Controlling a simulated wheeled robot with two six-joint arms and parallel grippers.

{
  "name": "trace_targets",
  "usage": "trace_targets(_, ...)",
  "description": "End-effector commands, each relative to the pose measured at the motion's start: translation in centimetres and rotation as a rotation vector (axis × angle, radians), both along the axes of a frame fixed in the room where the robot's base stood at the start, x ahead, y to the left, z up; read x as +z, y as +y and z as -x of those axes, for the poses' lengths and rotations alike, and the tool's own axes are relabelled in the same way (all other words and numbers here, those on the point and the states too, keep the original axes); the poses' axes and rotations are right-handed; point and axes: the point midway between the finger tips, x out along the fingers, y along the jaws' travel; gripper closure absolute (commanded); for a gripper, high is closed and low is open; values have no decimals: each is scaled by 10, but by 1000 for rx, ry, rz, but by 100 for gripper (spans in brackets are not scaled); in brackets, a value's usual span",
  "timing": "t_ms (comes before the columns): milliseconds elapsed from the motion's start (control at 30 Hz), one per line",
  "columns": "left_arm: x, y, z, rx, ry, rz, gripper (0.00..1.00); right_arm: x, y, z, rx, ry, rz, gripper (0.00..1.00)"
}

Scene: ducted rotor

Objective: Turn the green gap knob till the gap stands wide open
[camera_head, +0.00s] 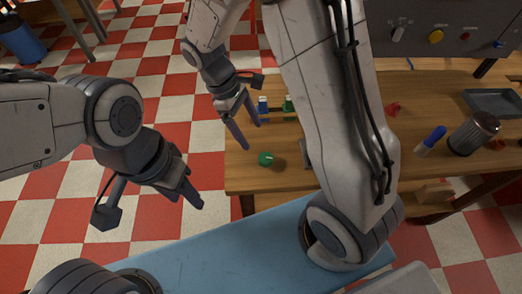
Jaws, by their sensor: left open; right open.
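A green knob (265,158) sits near the front left edge of the wooden table, left of my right arm's large link. My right gripper (251,137) is open and points down just left of and behind the knob, apart from it. My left gripper (193,190) is open and empty over the checkered floor, left of the table. The device behind the knob is largely hidden by my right arm, so the gap cannot be seen.
Small blue (263,105) and green (288,104) items stand behind the knob. A red piece (393,108), a blue-capped item (434,137), a dark ribbed cylinder (474,134) and a grey tray (494,102) lie to the right. A control panel (450,30) stands behind the table.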

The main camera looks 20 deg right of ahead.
Motion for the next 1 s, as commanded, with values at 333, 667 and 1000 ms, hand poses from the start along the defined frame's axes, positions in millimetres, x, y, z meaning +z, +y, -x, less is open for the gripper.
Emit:
trace_targets(333,3,0,0,0,0,0,50,-55,-17,17,-2,5,0,17)
trace_targets(667,3,0,0,0,0,0,50,-89,-27,26,-1,1,-1,17)
trace_targets(1000,3,0,0,0,0,0,50,-91,-27,26,-1,0,-1,32)
